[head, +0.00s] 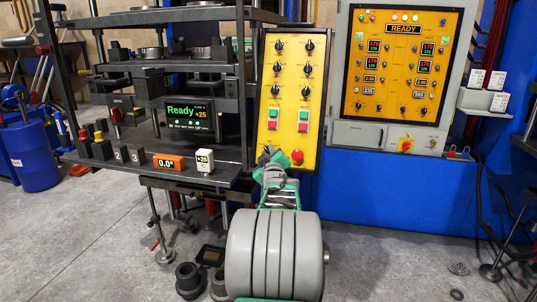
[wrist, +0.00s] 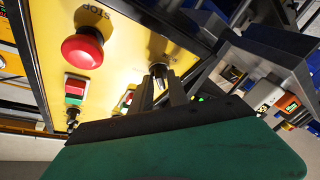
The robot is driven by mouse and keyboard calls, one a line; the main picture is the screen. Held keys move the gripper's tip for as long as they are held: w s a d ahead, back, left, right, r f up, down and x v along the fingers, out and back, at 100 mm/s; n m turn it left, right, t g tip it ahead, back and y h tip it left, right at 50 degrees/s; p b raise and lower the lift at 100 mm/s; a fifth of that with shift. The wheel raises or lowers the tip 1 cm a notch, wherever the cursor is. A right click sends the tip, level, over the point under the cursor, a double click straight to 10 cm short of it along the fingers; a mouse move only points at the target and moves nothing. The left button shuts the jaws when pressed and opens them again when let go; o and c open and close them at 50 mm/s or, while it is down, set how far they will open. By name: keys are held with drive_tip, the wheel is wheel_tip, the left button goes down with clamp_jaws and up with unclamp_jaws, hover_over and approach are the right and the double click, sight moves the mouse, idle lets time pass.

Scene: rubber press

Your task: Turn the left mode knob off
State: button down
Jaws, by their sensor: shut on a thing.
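The yellow control panel (head: 288,75) marked LEFT stands in the middle of the head view, with black knobs, push buttons and a red stop button (head: 297,157). My gripper (head: 268,154) is at the panel's lower left, beside the stop button, and hides the knob there in the head view. In the wrist view my gripper (wrist: 166,86) is shut on a small dark knob (wrist: 160,70) on the panel face. The fingers cover most of the knob, so its pointer cannot be read. The red stop button (wrist: 83,48) is to the left in that view.
The press (head: 150,100) with a "Ready" screen (head: 187,113) stands left of the panel. Red and green buttons (head: 273,119) sit above my gripper. A grey cabinet (head: 452,85) with a yellow face is to the right.

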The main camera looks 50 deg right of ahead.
drive_tip(key=shift+r, duration=0.15)
drive_tip(key=shift+a+m+b, duration=0.1)
drive_tip(key=shift+m+b, duration=0.2)
drive_tip(key=shift+b, duration=0.15)
drive_tip(key=shift+f+m+h+b, duration=0.3)
drive_tip(key=shift+m+b, duration=0.2)
drive_tip(key=shift+b, duration=0.3)
drive_tip(key=m+h+b, duration=0.1)
drive_tip(key=m+b, duration=0.1)
drive_tip(key=m+g+h+b, duration=0.1)
drive_tip(key=m+b, duration=0.1)
drive_tip(key=shift+w+a+b, duration=0.15)
drive_tip(key=shift+w+b, duration=0.05)
drive_tip(key=shift+b, duration=0.2)
drive_tip(key=m+g+b, duration=0.1)
drive_tip(key=m+b, duration=0.1)
drive_tip(key=m+g+h+b, duration=0.1)
drive_tip(key=m+b, duration=0.1)
drive_tip(key=shift+w+r+m+h, duration=0.1)
drive_tip(key=shift+w+m+h, duration=0.05)
drive_tip(key=shift+m+h, duration=0.2)
drive_tip(key=shift+r+m+g+b, duration=0.15)
drive_tip(key=shift+m+g+b, duration=0.35)
drive_tip(key=shift+m+b, duration=0.25)
drive_tip(key=shift+r, duration=0.15)
